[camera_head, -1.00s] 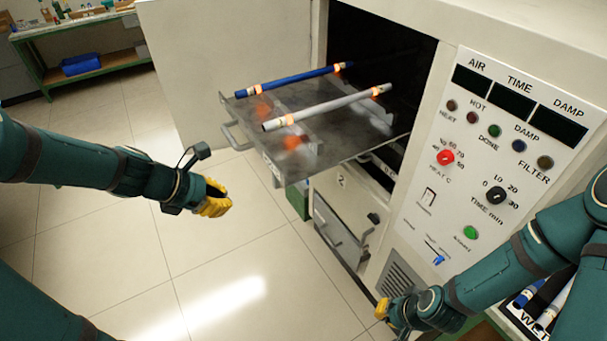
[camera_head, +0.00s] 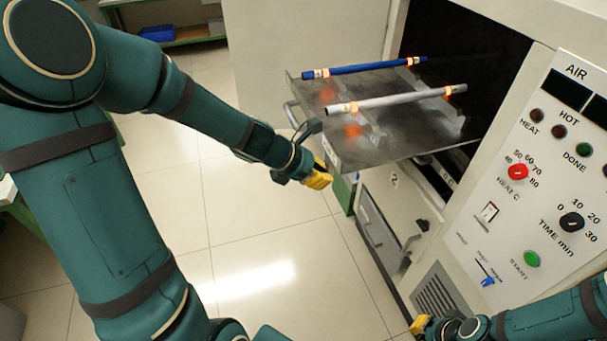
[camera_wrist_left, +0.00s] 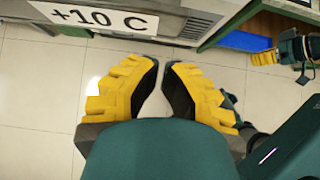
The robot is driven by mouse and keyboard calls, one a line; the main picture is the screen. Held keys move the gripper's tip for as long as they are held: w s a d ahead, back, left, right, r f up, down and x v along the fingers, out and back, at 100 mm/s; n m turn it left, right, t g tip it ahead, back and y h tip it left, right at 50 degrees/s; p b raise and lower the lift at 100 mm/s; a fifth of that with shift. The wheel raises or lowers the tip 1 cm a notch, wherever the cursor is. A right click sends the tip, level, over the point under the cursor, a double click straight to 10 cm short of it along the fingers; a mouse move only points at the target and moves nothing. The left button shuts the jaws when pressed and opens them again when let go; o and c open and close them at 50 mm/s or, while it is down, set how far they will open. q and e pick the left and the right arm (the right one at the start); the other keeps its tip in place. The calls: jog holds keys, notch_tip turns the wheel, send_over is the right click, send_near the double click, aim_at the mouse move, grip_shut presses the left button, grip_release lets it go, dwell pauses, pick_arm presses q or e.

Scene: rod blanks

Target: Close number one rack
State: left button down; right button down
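The upper rack (camera_head: 385,148), a flat metal tray, is pulled far out of the oven. Its front handle (camera_head: 291,117) faces left. A blue rod (camera_head: 375,67) and a grey rod (camera_head: 400,101) lie across it, with glowing orange spots near their ends. My left gripper (camera_head: 325,178) is below and in front of the rack's front edge, apart from it. In the left wrist view, its yellow fingers (camera_wrist_left: 161,68) are parted with nothing between them. A "+10 C" label (camera_wrist_left: 98,18) shows above them. My right gripper (camera_head: 418,325) is low by the oven, its fingers unclear.
A lower drawer (camera_head: 378,235) below the rack stands slightly out. The control panel (camera_head: 540,205) is to the right. An open white door (camera_head: 300,40) stands behind the rack. A green bench with a blue bin (camera_head: 158,33) is at the back. The floor in front is clear.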

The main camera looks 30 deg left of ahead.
pick_arm(q)
jog(key=shift+w+d, duration=0.5)
jog(key=shift+w, duration=0.1)
pick_arm(e)
jog(key=shift+r, duration=0.1)
pick_arm(q)
jog(key=shift+d, duration=0.1)
